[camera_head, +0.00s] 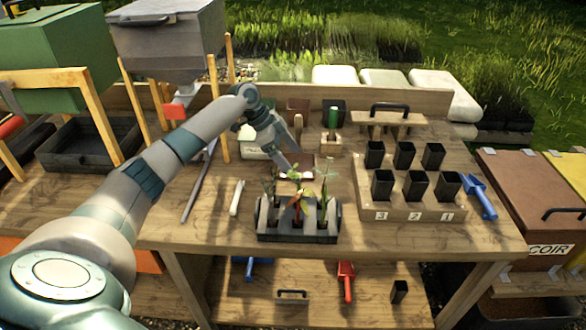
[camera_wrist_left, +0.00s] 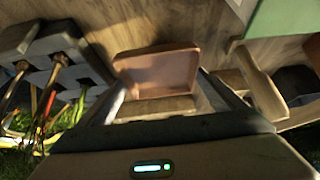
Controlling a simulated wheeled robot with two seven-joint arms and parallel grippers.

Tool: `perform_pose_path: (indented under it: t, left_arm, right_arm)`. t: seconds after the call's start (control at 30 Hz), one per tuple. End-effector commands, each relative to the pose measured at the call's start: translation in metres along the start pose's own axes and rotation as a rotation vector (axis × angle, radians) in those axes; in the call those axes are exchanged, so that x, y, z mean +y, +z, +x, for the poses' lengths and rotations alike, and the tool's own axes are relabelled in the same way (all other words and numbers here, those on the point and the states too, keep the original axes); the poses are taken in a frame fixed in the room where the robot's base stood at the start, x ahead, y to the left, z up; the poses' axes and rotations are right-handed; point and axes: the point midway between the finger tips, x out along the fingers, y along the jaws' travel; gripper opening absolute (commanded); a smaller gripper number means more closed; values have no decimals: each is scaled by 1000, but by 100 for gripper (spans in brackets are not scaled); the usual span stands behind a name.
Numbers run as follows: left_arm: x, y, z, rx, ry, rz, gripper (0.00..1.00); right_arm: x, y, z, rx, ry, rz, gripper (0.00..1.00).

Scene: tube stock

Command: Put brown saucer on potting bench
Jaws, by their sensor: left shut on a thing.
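The brown saucer (camera_wrist_left: 158,72) is a small square tray between the fingers of my left gripper in the left wrist view. My left gripper (camera_head: 291,164) is shut on it over the potting bench (camera_head: 205,212). In the head view the saucer (camera_head: 308,163) shows just behind the plant carrier, partly hidden by the gripper and leaves. I cannot tell whether it touches the bench top. My right gripper is not in view.
A dark carrier with seedlings (camera_head: 298,235) stands just in front of the saucer. A numbered wooden block (camera_head: 402,209) with several black pots is to the right, beside a blue scoop (camera_head: 480,197). A white stick (camera_head: 237,198) lies to the left.

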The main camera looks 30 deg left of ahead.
Motion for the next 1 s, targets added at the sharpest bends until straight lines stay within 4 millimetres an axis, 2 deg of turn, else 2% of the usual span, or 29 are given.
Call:
perform_pose_path:
  t: [0.23,0.6,0.8,0.83,0.87,1.0]
  left_arm:
    - [0,1,2,0,0,0,67]
    - [0,20,30,-2,0,-1,67]
    - [0,21,32,-1,-1,0,67]
    - [0,21,32,-1,0,0,91]
    - [0,21,32,-1,0,0,98]
    - [0,21,31,-1,0,0,100]
  right_arm:
    - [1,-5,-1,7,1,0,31]
    - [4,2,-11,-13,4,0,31]
    - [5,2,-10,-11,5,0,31]
    - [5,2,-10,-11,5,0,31]
    - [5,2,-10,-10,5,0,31]
    - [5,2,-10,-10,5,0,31]
